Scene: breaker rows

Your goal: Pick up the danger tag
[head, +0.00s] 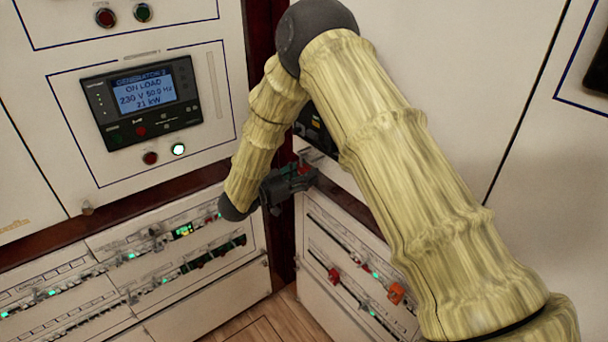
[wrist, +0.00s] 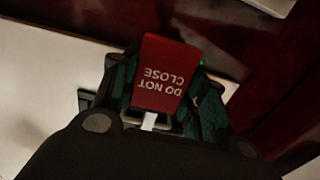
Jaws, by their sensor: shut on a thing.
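The danger tag (wrist: 166,72) is a red plate with white "DO NOT CLOSE" lettering, upside down in the wrist view. My gripper (wrist: 160,95) has its fingers on either side of the tag and is shut on it. In the head view my gripper (head: 290,182) is beside the dark red post between the two panel faces. A small patch of red (head: 304,170) shows at its fingertips there. What lies behind the tag is hidden in the wrist view.
A generator panel (head: 145,98) reads "ON LOAD". Breaker rows (head: 190,260) with green lights run below it at left. The right panel holds a red device (head: 334,276) and an orange device (head: 396,293). Wooden floor (head: 262,326) shows at the bottom. My arm hides part of the right panels.

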